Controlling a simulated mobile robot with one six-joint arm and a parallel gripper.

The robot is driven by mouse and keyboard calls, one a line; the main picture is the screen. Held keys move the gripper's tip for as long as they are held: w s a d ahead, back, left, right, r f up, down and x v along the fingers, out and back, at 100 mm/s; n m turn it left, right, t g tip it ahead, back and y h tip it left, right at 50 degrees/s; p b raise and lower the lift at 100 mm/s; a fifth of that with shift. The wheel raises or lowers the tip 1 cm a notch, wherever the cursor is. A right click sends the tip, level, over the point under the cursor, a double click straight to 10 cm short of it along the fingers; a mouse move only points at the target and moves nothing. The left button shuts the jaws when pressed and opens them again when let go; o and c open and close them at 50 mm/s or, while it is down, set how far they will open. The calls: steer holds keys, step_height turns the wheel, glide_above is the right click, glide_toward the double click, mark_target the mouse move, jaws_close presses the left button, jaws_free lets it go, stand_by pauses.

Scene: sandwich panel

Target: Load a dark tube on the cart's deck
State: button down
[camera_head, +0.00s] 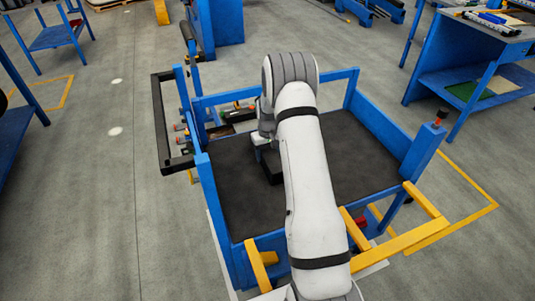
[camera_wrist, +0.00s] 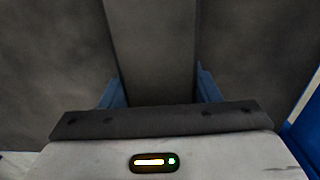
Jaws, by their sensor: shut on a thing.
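The cart's dark deck (camera_head: 235,195) lies inside a blue frame in the middle of the head view. My gripper (camera_head: 262,146) is over the middle of the deck, partly hidden by my own arm. A dark tube (camera_head: 268,166) is under it, low at the deck; I cannot tell if it touches. In the wrist view the dark tube (camera_wrist: 155,45) runs straight away between the two blue fingers of my gripper (camera_wrist: 160,90), which are shut on it. The dark deck surface (camera_wrist: 50,75) shows on both sides of the tube.
Blue rails (camera_head: 375,125) and corner posts border the deck, with a black handle (camera_head: 160,120) at the left. Yellow bars (camera_head: 400,238) stand at the front right. A blue workbench (camera_head: 470,85) is at the right. The rest of the visible deck looks clear.

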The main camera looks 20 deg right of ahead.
mark_target(268, 150)
steer(key=shift+c, duration=2.4)
jaws_free()
steer(key=shift+r, duration=0.1)
step_height(268, 150, up, 12)
steer(key=shift+f, duration=0.1)
steer(key=s+a+r+t, duration=0.1)
steer(key=s+a+r, duration=0.3)
steer(key=s+r, duration=0.3)
steer(key=s+a+r, duration=0.4)
steer(key=s+r, duration=0.3)
steer(key=r, duration=0.1)
steer(key=s+a+r, duration=0.1)
steer(key=s+a, duration=0.1)
steer(key=s, duration=0.8)
steer(key=s+a+r+t, duration=0.1)
steer(key=s+a, duration=0.2)
steer(key=s, duration=0.7)
steer(key=shift+s+a, duration=0.2)
steer(key=shift+s, duration=0.1)
